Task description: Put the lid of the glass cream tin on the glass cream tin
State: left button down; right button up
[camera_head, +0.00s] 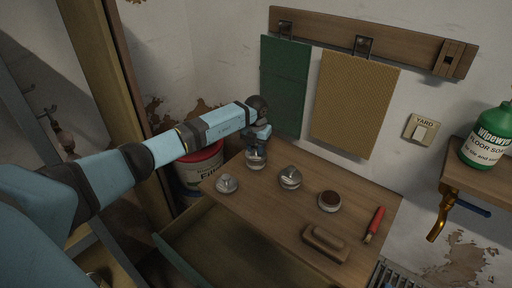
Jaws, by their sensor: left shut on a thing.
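My left gripper (258,143) points down over the back left of the wooden table, shut on a small silvery, round piece (256,161), which seems to be a lid. The piece is low, close to the table top; whether it touches anything below cannot be told. An open round tin (330,201) with a dark brown filling stands to the right. A silvery round piece with a knob (227,184) lies at the left, and a taller silvery one (290,177) stands in the middle. Labels are too small to read, so which is the glass cream tin is unclear. My right gripper is out of view.
A wooden brush (325,242) and a red-handled tool (374,224) lie on the table's (275,209) right part. An open drawer (215,250) juts out in front. A white and red bucket (198,170) stands at left. Green and tan sheets hang behind.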

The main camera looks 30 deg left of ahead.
pick_arm(q)
jog(key=shift+f+b, duration=0.35)
jog(key=shift+f, duration=0.45)
dwell(1.5)
jog(key=shift+c, duration=2.3)
grip_release()
jog(key=shift+r, duration=0.15)
jog(key=shift+r+p, duration=2.4)
jog(key=shift+r, duration=1)
notch_tip(320, 180, up, 14)
jog(key=b, duration=0.1)
